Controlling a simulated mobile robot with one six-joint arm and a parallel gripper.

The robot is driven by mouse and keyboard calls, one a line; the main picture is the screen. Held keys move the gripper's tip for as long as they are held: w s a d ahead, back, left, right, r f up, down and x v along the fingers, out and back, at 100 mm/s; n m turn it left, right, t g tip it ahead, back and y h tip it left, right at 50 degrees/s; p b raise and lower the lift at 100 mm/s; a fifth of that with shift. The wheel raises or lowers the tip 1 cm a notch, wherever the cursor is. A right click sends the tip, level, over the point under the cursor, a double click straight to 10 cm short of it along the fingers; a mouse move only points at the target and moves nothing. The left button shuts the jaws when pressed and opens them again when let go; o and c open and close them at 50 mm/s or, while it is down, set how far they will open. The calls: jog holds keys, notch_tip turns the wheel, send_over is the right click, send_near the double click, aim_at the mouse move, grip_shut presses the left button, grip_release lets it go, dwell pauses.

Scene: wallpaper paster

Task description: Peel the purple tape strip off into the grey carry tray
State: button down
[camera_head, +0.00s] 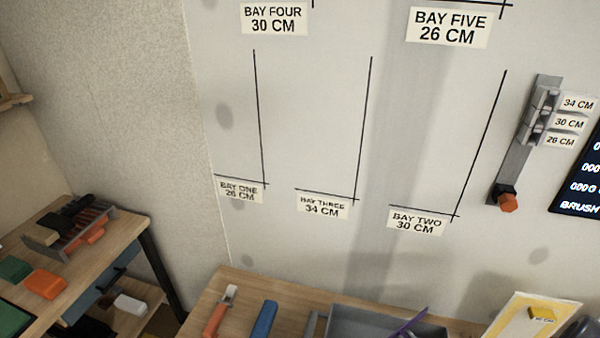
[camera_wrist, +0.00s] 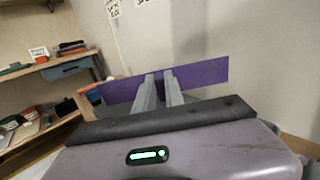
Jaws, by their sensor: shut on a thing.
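The purple tape strip (camera_wrist: 205,73) is a flat, straight band held crosswise between the two fingers of my gripper (camera_wrist: 160,78) in the wrist view. It sticks out on both sides of the fingers. In the head view, part of the purple strip (camera_head: 412,323) shows at the bottom edge, tilted, over the grey carry tray (camera_head: 350,313). Only the tray's back part is in that view; the rest is cut off. I cannot tell whether the strip touches the tray. My gripper does not show clearly in the head view.
On the bench (camera_head: 240,290), an orange-handled scraper (camera_head: 217,312) and a blue tool (camera_head: 264,319) lie left of the tray. A yellow block (camera_head: 541,314) sits on a pale board at right. The wall behind has marked bays. A side table (camera_head: 110,240) stands at left.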

notch_tip(320, 180, down, 2)
jog(key=shift+f+b, duration=0.1)
jog(key=shift+b, duration=0.3)
jog(key=c, duration=1.3)
grip_release()
jog(key=shift+a, duration=0.1)
jog(key=shift+c, duration=0.2)
jog(key=p+v, duration=0.3)
jog(key=v, duration=1.4)
jog(key=shift+d, duration=0.2)
jog(key=shift+s, duration=0.1)
